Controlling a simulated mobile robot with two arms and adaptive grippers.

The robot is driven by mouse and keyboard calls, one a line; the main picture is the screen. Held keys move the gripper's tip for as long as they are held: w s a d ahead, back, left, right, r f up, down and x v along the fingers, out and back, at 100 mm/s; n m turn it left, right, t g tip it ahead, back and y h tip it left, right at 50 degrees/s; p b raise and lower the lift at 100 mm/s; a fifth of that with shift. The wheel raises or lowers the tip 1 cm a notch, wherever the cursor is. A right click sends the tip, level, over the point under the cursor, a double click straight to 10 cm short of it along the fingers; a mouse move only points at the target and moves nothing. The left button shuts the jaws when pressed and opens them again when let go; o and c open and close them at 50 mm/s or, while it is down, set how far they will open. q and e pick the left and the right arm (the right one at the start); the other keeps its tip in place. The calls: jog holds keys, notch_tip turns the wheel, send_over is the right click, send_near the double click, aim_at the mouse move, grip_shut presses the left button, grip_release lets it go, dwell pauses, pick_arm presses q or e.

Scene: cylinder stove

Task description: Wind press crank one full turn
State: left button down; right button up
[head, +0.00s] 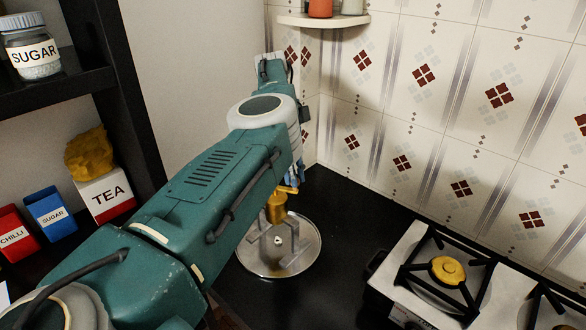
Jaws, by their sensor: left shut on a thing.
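The press stands on the black counter with a brass cylinder (276,207) held over a grey two-legged stand (291,236). A round metal tray (309,256) lies under it. A small white thing shows between the legs. A short brass piece, which looks like the press crank (287,190), sticks out at the cylinder's top. My left arm reaches in from the left above the press. My left gripper (297,177) is shut on the crank, beside the top of the cylinder. My own arm hides most of the gripper and the crank's far side. My right gripper is not in view.
A gas stove (400,312) with black grates stands at the right. A shelf unit at the left holds a sugar jar (33,56), a tea box (103,194) and red and blue boxes. The tiled wall (420,110) closes off the back. Bare counter (345,225) lies between press and stove.

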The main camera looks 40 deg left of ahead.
pick_arm(q)
jog(key=shift+s+d+m, duration=0.15)
jog(key=shift+s+m, duration=0.05)
jog(key=shift+m, duration=0.3)
jog(key=shift+s, duration=0.1)
jog(key=c, duration=1.6)
grip_release()
jog(key=shift+r, duration=5.05)
